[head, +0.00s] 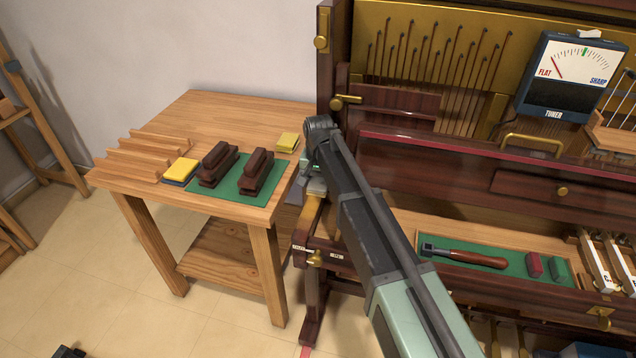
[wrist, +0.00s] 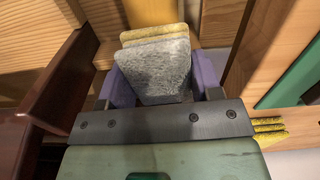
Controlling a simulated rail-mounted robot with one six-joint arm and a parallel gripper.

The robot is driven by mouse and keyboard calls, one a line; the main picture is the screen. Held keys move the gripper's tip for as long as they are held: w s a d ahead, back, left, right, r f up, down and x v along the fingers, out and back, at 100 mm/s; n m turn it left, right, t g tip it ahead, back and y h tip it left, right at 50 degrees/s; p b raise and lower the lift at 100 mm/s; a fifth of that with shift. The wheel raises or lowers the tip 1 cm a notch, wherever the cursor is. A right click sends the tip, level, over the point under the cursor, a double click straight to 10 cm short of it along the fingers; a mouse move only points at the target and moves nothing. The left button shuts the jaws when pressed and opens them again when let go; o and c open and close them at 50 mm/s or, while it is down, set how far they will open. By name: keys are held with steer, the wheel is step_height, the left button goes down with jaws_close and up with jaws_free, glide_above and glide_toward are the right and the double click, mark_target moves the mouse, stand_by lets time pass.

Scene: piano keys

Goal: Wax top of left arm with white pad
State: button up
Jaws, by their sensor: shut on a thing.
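My gripper (head: 314,188) is shut on a pad at the left end of the piano. In the wrist view the pad (wrist: 155,75) shows a grey-white face between the purple fingers, with yellowish layers behind it. The piano's left arm, with a tan top (head: 309,216), lies just below the gripper in the head view. A tan strip (wrist: 152,12) also shows beyond the pad in the wrist view. I cannot tell whether the pad touches it. My arm and gripper hide part of the left arm.
The piano's red-edged lid (head: 470,160) rises on the right. A tool tray (head: 490,250) lies below it.

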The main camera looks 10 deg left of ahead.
mark_target(298, 234)
steer(key=shift+s+a, duration=0.35)
steer(key=shift+s, duration=2.85)
steer(key=shift+s+a, duration=0.35)
steer(key=shift+s, duration=2.85)
steer(key=shift+s+a, duration=0.35)
steer(key=shift+s, duration=2.85)
step_height(298, 234, up, 6)
steer(key=p, duration=0.6)
step_height(298, 234, up, 3)
steer(key=p, duration=0.3)
